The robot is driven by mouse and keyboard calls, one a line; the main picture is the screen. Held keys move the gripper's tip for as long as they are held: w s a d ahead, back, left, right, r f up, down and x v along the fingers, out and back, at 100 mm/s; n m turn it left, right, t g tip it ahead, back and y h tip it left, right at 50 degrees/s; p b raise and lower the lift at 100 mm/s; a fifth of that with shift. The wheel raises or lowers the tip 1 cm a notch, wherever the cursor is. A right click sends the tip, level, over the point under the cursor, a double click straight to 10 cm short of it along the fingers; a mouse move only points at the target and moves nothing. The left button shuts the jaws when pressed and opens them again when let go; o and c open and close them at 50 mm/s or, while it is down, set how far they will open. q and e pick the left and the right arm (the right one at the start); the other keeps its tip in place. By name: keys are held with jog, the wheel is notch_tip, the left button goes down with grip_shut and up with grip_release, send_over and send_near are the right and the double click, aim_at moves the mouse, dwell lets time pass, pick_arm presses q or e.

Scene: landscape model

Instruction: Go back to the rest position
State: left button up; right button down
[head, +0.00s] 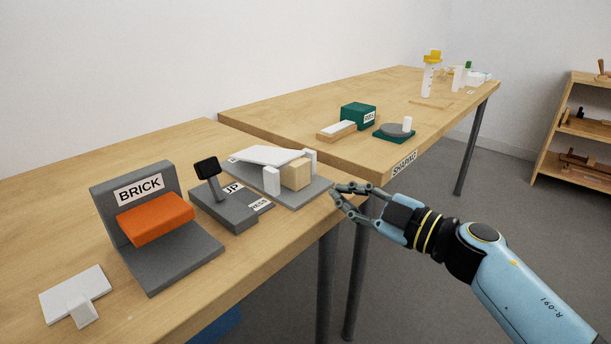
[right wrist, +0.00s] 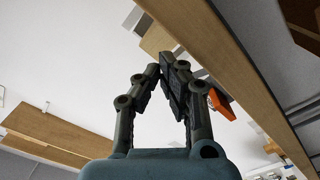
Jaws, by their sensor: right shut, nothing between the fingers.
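My right gripper (head: 338,194) is at the front edge of the near table, beside the grey plate with the wooden block. Its fingers are shut with nothing between them. In the right wrist view the gripper (right wrist: 164,62) points up past the wooden table edge, with its fingers bare. My right arm comes in from the lower right. My left gripper is not in view.
The near table (head: 60,215) holds an orange brick (head: 155,218) on a grey stand, a grey device (head: 225,208) and a wooden block (head: 296,174) on a plate. A second table (head: 300,108) stands behind. Open floor lies right; shelves (head: 575,150) stand at far right.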

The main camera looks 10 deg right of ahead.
jog(key=shift+s+d, duration=0.1)
jog(key=shift+s, duration=0.1)
jog(key=shift+d, duration=0.1)
